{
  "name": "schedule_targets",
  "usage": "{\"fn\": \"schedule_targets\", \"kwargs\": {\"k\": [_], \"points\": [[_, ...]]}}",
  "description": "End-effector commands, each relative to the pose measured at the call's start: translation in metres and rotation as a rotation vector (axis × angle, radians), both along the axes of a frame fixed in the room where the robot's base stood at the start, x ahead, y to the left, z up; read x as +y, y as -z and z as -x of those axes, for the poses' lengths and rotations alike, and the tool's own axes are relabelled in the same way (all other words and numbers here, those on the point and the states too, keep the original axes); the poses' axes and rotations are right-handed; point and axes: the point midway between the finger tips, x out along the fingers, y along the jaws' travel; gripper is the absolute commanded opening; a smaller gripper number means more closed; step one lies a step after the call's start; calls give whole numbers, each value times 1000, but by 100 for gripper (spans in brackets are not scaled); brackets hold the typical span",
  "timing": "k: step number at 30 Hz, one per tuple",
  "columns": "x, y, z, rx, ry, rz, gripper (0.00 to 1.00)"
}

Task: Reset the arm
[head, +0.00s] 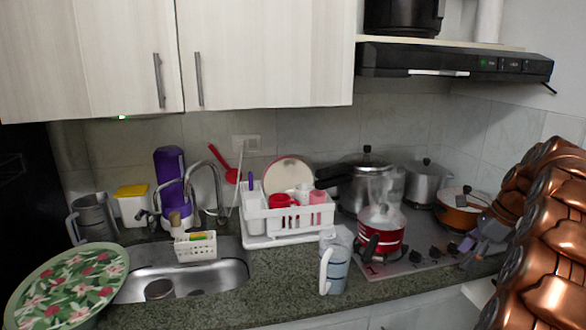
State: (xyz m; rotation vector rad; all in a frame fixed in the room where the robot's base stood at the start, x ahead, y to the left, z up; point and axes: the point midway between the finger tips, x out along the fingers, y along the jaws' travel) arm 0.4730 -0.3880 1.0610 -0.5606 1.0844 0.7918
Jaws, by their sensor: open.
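My copper-coloured arm comes down along the right edge of the head view. My grey gripper (466,254) is at its end, in front of the right end of the stove. Its fingers point left and down, are apart, and hold nothing that I can see. The orange-brown pan (455,212) is just behind it and partly covered by it. I cannot tell how far the gripper is from the pan or the stove top.
A red pot (383,245) and steel pots stand on the stove (420,250). A pale jug (336,270) stands on the counter left of the stove. A white dish rack (272,226), the sink (205,278) and a floral tray (66,287) are further left. A black hood (450,62) hangs above.

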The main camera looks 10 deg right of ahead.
Motion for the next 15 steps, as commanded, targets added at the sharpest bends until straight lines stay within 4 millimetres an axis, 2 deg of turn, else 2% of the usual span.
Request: {"fn": "schedule_targets", "kwargs": {"k": [8, 11, 15], "points": [[55, -9, -8, -17, -187, 29, 65], [84, -14, -9, -26, -290, 46, 65], [137, -19, -4, -40, -481, 77, 65]]}}
